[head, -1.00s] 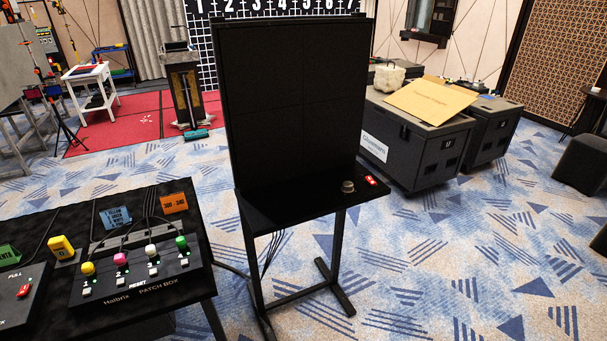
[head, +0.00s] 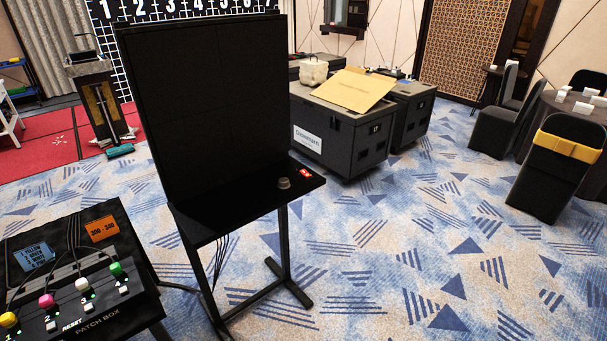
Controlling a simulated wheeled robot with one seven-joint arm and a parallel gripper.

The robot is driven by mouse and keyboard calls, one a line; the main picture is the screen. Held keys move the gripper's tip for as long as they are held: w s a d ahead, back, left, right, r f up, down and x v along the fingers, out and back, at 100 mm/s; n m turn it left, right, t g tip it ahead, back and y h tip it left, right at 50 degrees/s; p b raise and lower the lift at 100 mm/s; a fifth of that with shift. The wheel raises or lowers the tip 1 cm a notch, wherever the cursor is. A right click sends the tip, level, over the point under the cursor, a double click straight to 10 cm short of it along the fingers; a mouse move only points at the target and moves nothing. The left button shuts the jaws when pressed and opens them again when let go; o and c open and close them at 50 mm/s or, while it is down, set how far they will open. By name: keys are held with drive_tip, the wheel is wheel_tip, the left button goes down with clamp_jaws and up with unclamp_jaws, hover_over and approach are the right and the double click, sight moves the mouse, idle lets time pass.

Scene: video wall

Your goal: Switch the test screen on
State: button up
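The test screen (head: 215,95) is a large black panel on a black stand, and its face is dark. A narrow black shelf (head: 235,208) juts out below the panel. On the shelf's right part sit a small round brownish-grey knob (head: 284,183) and a small red piece with white marks (head: 306,171), which may be a switch or a label. The marks are too small to read. My gripper is not in the head view.
A patch box (head: 75,300) with several coloured plugs stands on a black table at the lower left. Dark road cases (head: 340,135) stand behind the screen to the right. A chair with a yellow band (head: 560,165) is at the far right. Carpet in the right foreground is clear.

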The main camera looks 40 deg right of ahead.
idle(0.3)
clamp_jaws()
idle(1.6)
